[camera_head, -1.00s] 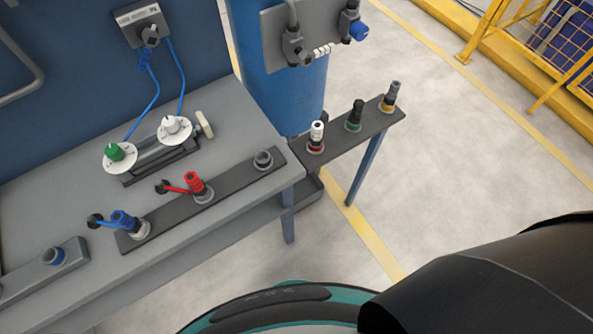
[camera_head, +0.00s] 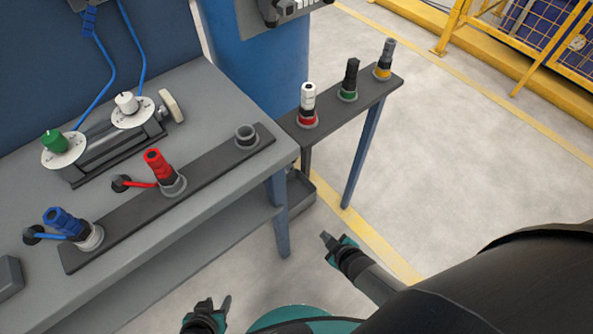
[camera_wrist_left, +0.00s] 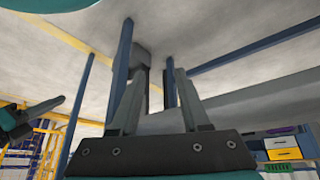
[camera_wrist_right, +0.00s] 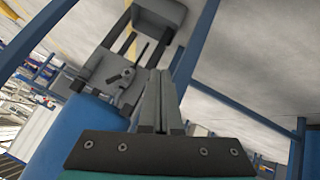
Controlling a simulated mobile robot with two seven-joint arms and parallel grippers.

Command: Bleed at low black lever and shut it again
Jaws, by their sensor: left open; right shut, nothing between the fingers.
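A small dark lever (camera_wrist_right: 124,74) on a pipe fitting shows beside the blue vessel in the right wrist view; it may be the low black lever. I cannot tell its setting. It does not show in the head view. My right gripper (camera_head: 332,241) hangs low in front of the bench's right end. In the right wrist view its fingers (camera_wrist_right: 161,75) are shut and empty, with the lever beyond and to their left; I see no contact. My left gripper (camera_head: 214,311) is at the bottom of the head view. Its fingers (camera_wrist_left: 157,78) are apart and empty.
The blue vessel (camera_head: 255,65) stands behind the bench (camera_head: 215,100). A narrow shelf (camera_head: 330,112) carries white, black and grey fittings. A grey tray (camera_head: 300,190) sits low by the bench leg. Red (camera_head: 158,170) and blue (camera_head: 70,225) couplings stand on the bench.

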